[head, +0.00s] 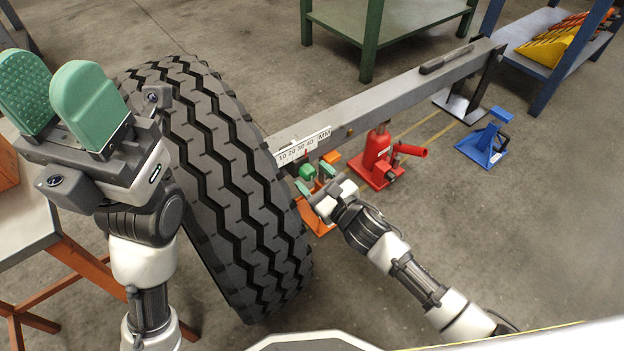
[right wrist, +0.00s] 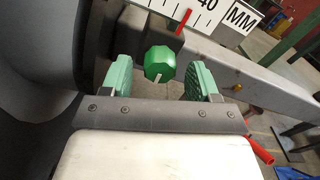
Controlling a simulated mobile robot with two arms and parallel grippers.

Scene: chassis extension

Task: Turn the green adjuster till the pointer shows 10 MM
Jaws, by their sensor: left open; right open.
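The green adjuster (head: 307,172) is a faceted knob under the end of the grey beam (head: 375,98). In the right wrist view the adjuster (right wrist: 160,63) sits between the two green fingers of my open right gripper (right wrist: 160,78), with a visible gap on each side. A white scale (head: 303,146) marked 10, 20, 30, 40 MM is on the beam end. A red pointer (right wrist: 184,19) lies a little left of the 40 mark; its exact reading is hard to tell. My left gripper (head: 57,98) is open and empty at the far left.
A large tyre (head: 215,180) stands just left of the adjuster. A red jack (head: 377,160) is under the beam, and a blue stand (head: 485,143) is further right. An orange-legged table (head: 30,225) is at left. The floor at lower right is clear.

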